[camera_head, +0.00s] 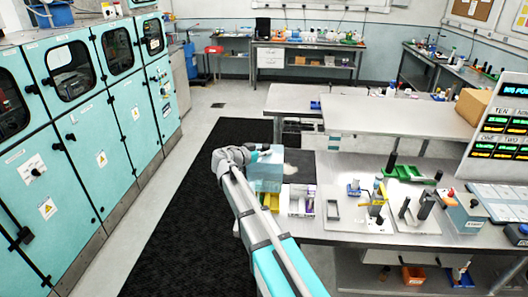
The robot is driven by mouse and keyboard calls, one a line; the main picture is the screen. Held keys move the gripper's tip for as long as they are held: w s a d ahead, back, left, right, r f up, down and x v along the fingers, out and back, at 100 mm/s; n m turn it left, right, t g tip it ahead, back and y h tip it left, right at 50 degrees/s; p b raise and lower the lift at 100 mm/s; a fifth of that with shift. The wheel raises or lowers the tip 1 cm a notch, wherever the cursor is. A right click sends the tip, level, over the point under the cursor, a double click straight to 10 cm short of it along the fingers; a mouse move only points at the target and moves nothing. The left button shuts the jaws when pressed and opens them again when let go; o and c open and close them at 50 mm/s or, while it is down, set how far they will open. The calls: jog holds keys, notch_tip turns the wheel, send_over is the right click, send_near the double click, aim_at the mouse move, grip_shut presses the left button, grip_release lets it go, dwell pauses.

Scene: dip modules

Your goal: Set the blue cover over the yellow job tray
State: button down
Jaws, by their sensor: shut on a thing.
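My gripper (262,152) is at the left edge of the steel bench, near the middle of the view. It is shut on the blue cover (265,174), a pale see-through box, at its top. The yellow job tray (266,200) shows below the cover at the bench's left edge. The cover hides part of the tray, and my arm hides more of it. I cannot tell whether the cover touches the tray or hangs just above it.
A white box with purple items (297,203) stands close right of the tray. Further right are a grey frame (333,209), a yellow fixture (376,202) and a green tray (409,172). A raised shelf (375,112) runs behind. Teal cabinets (90,140) line the left, beyond a black mat (175,230).

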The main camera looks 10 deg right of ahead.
notch_tip(320, 180, down, 13)
jog(key=b, duration=1.2)
dwell(0.9)
jog(key=shift+r, duration=0.1)
dwell(0.3)
jog(key=shift+c, duration=2.4)
grip_release()
jog(key=shift+r, duration=0.15)
notch_tip(320, 180, up, 7)
jog(key=p, duration=0.6)
jog(key=shift+p, duration=0.3)
jog(key=shift+s+f, duration=0.2)
